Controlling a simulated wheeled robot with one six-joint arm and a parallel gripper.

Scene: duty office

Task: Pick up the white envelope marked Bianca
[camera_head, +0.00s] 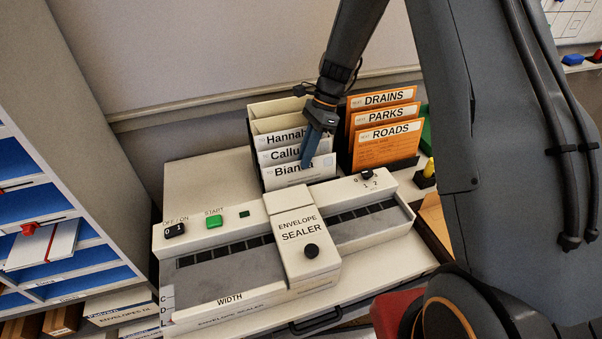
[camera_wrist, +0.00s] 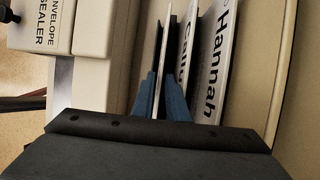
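The white envelope marked Bianca (camera_head: 287,178) stands upright as the front one in the file rack. Its name is readable in the head view, with its upper right part hidden behind my gripper. My gripper (camera_head: 306,157) points down at its top right edge. In the wrist view my blue fingers (camera_wrist: 162,82) stand on either side of a thin white sheet (camera_wrist: 158,92) seen edge-on, which matches the Bianca envelope. Whether both fingers press on it cannot be told. The envelopes marked Callum (camera_head: 280,155) and Hannah (camera_head: 279,136) stand behind it, their names partly covered.
The envelope sealer (camera_head: 300,240) lies close in front of the rack. Orange folders DRAINS, PARKS and ROADS (camera_head: 388,150) stand in a black holder to the right. Blue pigeonholes (camera_head: 60,265) are at left. A wall (camera_head: 200,50) is close behind.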

